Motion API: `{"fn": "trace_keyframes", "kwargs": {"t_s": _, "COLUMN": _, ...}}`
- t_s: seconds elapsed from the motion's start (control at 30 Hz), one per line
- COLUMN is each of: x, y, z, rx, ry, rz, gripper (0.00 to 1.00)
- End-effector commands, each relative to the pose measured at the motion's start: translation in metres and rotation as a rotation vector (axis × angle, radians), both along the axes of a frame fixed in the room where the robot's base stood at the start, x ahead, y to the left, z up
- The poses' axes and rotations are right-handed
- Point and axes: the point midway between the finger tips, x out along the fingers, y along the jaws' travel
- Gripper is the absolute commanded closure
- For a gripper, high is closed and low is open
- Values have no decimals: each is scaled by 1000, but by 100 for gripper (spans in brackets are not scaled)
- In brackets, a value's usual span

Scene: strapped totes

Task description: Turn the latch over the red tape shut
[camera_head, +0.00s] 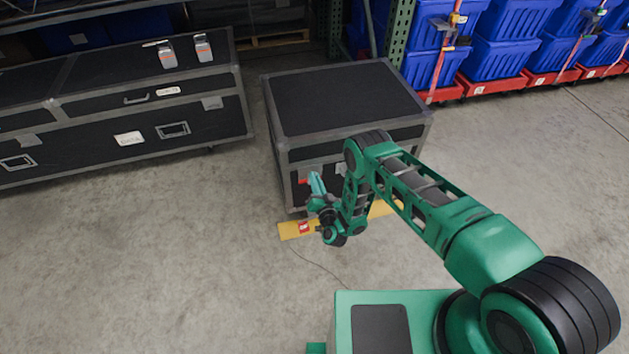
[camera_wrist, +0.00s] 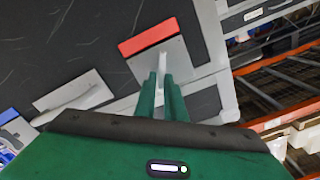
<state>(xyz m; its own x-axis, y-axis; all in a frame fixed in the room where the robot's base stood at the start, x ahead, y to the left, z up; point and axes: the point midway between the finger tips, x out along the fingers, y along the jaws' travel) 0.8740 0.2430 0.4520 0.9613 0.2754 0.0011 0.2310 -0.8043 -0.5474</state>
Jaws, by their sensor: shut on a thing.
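A black case with grey metal edges (camera_head: 345,100) stands on the floor, its front face towards my arm. A strip of red tape (camera_wrist: 152,35) is on this face, and a bit of red tape (camera_head: 303,181) shows beside my gripper in the head view. A grey latch plate (camera_wrist: 172,60) sits against the red tape in the wrist view, with a pale latch tab (camera_wrist: 151,62) standing on it. My gripper (camera_wrist: 161,77) is shut on this tab; its fingers hide the tab's lower end. In the head view, my gripper (camera_head: 314,180) is at the front's left side.
A second latch plate (camera_wrist: 70,88) and blue tape (camera_wrist: 9,116) are on the same face. A yellow floor strip (camera_head: 290,231) lies before the case. A long black case (camera_head: 120,110) stands left, and blue totes (camera_head: 500,58) on red dollies stand right. The floor between is clear.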

Motion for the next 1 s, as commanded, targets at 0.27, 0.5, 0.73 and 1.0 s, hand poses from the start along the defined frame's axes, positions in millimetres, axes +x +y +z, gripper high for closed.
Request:
{"fn": "trace_keyframes", "kwargs": {"t_s": 0.27, "x": -1, "y": -3, "z": -5, "rx": 189, "ry": 60, "rz": 0, "gripper": 100}}
{"fn": "trace_keyframes", "kwargs": {"t_s": 0.5, "x": -1, "y": -5, "z": -7, "rx": 354, "ry": 109, "rz": 0, "gripper": 100}}
{"fn": "trace_keyframes", "kwargs": {"t_s": 0.73, "x": -1, "y": -7, "z": -10, "rx": 553, "ry": 166, "rz": 0, "gripper": 100}}
{"fn": "trace_keyframes", "kwargs": {"t_s": 1.0, "x": -1, "y": -7, "z": -14, "rx": 765, "ry": 229, "rz": 0, "gripper": 100}}
